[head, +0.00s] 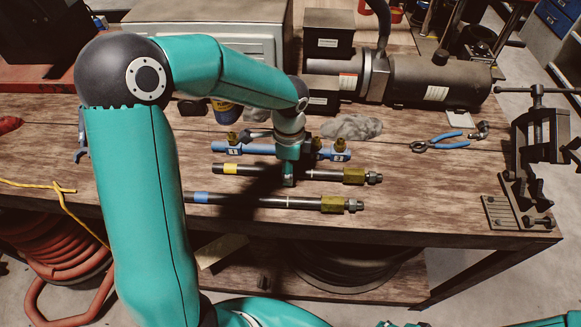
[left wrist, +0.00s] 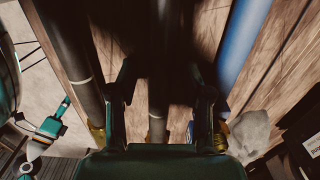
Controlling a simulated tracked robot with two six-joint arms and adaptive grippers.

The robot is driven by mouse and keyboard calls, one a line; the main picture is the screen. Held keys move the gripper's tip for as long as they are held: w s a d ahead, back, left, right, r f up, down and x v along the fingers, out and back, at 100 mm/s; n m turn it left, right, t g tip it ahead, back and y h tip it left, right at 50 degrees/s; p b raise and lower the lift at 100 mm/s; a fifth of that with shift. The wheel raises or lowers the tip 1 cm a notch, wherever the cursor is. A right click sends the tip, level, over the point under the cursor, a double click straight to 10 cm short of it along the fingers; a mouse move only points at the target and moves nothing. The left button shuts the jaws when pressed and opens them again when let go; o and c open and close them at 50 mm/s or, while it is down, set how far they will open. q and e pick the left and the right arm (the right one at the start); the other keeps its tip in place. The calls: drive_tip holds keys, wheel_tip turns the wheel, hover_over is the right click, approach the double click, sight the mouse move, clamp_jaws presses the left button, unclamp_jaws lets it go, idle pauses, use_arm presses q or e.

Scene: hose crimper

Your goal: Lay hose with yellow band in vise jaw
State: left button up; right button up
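The hose with the yellow band (head: 318,174) lies on the workbench, its yellow band (head: 230,169) to the left and a brass fitting at its right end. My left gripper (head: 288,181) points down over the middle of this hose. In the left wrist view its two fingers (left wrist: 163,88) are spread, with the shadowed dark hose (left wrist: 157,122) running between them. I cannot tell how far the fingertips are above the bench. The vise (head: 540,135) stands at the bench's right end, away from the gripper. My right gripper is not in view.
A blue-banded hose (head: 265,201) lies parallel in front. A blue manifold with brass fittings (head: 262,149) lies just behind. Blue-handled pliers (head: 440,142), a grey rag (head: 351,127) and a dark cylindrical machine (head: 440,82) are farther back. The bench between hoses and vise is mostly clear.

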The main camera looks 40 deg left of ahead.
use_arm(q)
drive_tip(key=shift+r, duration=0.15)
wheel_tip(320, 180, up, 12)
drive_tip(key=shift+b, duration=0.35)
idle(0.6)
